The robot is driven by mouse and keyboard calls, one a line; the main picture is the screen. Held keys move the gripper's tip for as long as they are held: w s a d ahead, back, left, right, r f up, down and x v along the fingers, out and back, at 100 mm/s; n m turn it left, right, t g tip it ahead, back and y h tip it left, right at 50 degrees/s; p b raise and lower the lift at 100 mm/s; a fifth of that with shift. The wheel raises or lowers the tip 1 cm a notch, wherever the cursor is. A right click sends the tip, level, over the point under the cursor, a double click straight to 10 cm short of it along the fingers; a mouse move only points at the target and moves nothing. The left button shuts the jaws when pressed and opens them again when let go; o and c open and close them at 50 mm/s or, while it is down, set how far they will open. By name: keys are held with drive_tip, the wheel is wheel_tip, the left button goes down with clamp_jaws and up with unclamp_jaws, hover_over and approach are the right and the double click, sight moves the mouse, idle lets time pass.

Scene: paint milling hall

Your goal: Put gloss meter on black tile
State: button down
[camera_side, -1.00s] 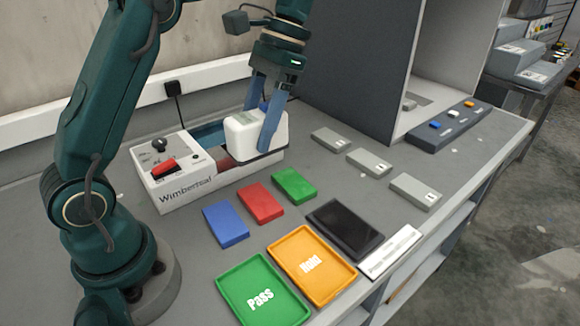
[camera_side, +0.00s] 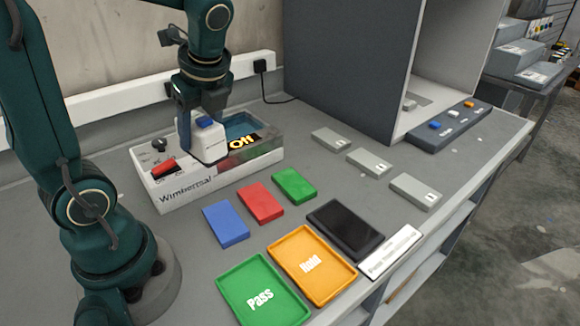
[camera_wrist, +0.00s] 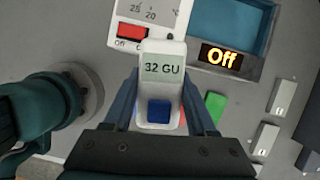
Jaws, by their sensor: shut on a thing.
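My gripper (camera_side: 203,115) is shut on the gloss meter (camera_side: 207,144), a white block with a blue button. In the wrist view the gloss meter (camera_wrist: 163,68) sits between both fingers, its display reading "32 GU". In the side view it is upright over the middle of the white Wimbersal bath; I cannot tell whether it touches the bath. The black tile (camera_side: 345,228) lies flat and bare on the bench, to the right and nearer the camera, apart from the gripper.
The Wimbersal bath (camera_side: 180,196) has a red switch and an "Off" display. Blue (camera_side: 226,224), red (camera_side: 260,203) and green (camera_side: 294,186) blocks lie before it. Pass (camera_side: 230,281) and Hold (camera_side: 335,278) trays, a white strip (camera_side: 390,252) and several grey blocks surround the tile.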

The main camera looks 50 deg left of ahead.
drive_tip(key=s+a+m, duration=0.1)
drive_tip(key=s+a, duration=0.1)
drive_tip(key=s, duration=0.6)
drive_tip(key=shift+s+a+m+t, duration=0.3)
drive_tip(key=shift+a+m, duration=0.1)
drive_tip(key=w+d+f, duration=0.2)
drive_tip(key=d, duration=0.1)
drive_tip(key=w+d+f, duration=0.2)
drive_tip(key=w+d, duration=0.1)
drive_tip(key=w+d+f, duration=0.2)
drive_tip(key=d+f, duration=0.1)
drive_tip(key=shift+w, duration=0.25)
drive_tip(key=shift+f, duration=1.85)
drive_tip(key=shift+f, duration=0.1)
drive_tip(key=shift+c, duration=1)
unclamp_jaws()
